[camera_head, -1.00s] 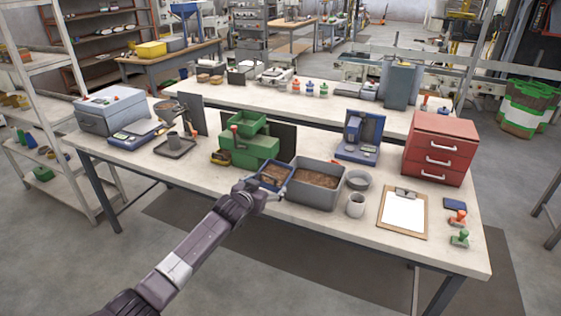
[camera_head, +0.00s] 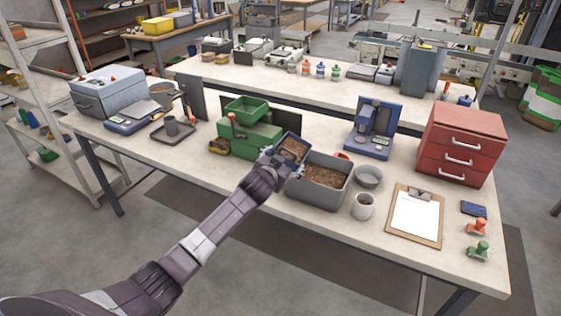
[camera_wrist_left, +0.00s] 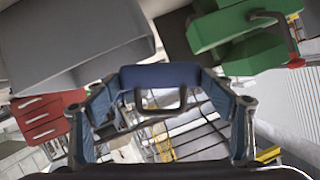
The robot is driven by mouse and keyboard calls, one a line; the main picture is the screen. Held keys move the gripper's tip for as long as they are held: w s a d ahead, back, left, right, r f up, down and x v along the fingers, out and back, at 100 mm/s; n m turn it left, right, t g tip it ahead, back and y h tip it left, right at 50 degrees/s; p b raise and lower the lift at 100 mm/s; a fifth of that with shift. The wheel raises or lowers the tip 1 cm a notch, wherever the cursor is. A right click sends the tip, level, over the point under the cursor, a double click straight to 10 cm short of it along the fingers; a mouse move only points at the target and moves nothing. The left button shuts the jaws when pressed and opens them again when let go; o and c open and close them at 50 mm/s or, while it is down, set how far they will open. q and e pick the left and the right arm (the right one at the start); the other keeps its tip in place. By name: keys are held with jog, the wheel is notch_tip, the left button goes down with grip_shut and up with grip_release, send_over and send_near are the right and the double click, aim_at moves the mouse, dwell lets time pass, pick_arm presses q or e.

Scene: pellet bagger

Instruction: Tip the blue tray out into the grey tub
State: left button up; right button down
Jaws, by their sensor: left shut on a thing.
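The blue tray (camera_head: 303,143) holds brown pellets and is raised just left of the grey tub in the head view. It looks tilted. My left gripper (camera_head: 275,163) is shut on its near side; in the left wrist view the fingers (camera_wrist_left: 160,105) close around the blue tray's handle end (camera_wrist_left: 160,74). The grey tub (camera_head: 312,194) stands on the table with brown pellets inside; its grey wall also shows in the left wrist view (camera_wrist_left: 75,45). My right gripper is not in view.
A green machine (camera_head: 250,140) stands left of the tray. A grey bowl (camera_head: 369,176) and a white mug (camera_head: 362,206) stand right of the tub. A clipboard (camera_head: 415,215), red drawers (camera_head: 460,145) and a blue machine (camera_head: 372,130) are further right.

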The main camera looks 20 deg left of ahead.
pick_arm(q)
jog(key=d, duration=0.1)
jog(key=d+m+y+b, duration=0.1)
jog(key=d, duration=0.1)
jog(key=shift+w+r+m+b, duration=0.15)
jog(key=shift+r+m+b, duration=0.05)
jog(key=shift+m+b, duration=0.1)
jog(key=d+m+y+b, duration=0.1)
jog(key=d+m+t+y+b, duration=0.1)
jog(key=m, duration=0.1)
jog(key=d+m+y+b, duration=0.1)
jog(key=m, duration=0.1)
jog(key=shift+w+d+r+t, duration=0.1)
jog(key=shift+d+r+t, duration=0.1)
jog(key=shift+r+t, duration=0.1)
jog(key=d+m+b, duration=0.1)
jog(key=m, duration=0.1)
jog(key=m+t+y+b, duration=0.1)
jog(key=m+b, duration=0.1)
jog(key=shift+d+r, duration=0.2)
jog(key=shift+d, duration=0.2)
jog(key=shift+d+r+m+t+b, duration=0.2)
jog(key=shift+d+m+t+b, duration=0.25)
jog(key=shift+m, duration=0.45)
jog(key=shift+r+m, duration=0.15)
jog(key=shift+m, duration=0.15)
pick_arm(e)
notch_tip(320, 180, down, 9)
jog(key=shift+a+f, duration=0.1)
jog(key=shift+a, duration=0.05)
